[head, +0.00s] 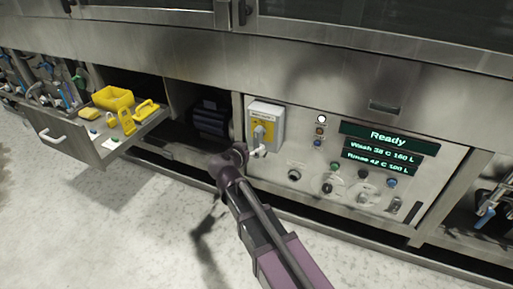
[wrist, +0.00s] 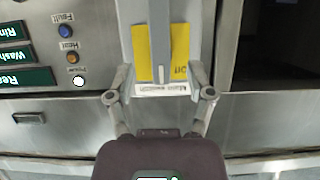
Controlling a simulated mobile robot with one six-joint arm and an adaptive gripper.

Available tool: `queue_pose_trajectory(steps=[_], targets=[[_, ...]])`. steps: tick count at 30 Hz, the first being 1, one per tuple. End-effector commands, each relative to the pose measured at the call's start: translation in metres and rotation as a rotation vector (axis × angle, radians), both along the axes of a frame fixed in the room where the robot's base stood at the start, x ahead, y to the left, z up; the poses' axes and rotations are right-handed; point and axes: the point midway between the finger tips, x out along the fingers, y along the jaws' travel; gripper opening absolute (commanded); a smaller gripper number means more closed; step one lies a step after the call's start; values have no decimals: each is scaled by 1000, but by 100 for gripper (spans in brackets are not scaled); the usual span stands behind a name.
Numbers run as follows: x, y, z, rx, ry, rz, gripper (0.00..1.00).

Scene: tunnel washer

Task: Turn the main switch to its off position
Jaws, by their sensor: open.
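The main switch is a grey box with a yellow plate (head: 264,130) on the washer's control panel, left of the displays. In the wrist view, which shows the panel upside down, the yellow plate (wrist: 180,45) has a grey handle (wrist: 161,45) running straight along its middle. The word "Off" is printed beside one end of the handle. My gripper (head: 259,149) is just below and in front of the box. In the wrist view my gripper (wrist: 160,84) is open, its fingers spread to either side of the box's edge. Contact cannot be told.
Right of the switch are small lamps, a display (head: 388,138) reading "Ready", and several knobs and buttons. At left, an open drawer (head: 108,140) carries yellow items and sticks out. A dark open bay lies between drawer and switch. The floor in front is clear.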

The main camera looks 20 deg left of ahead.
Motion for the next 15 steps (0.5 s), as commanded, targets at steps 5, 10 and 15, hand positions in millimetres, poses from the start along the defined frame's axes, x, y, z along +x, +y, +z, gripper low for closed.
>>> queue_pose_trajectory(steps=[5, 10, 15], targets=[[28, -1, -14, 0, 0, -2, 69], [49, -3, -22, -1, 0, -2, 69], [62, -5, -27, 1, 0, -1, 69]])
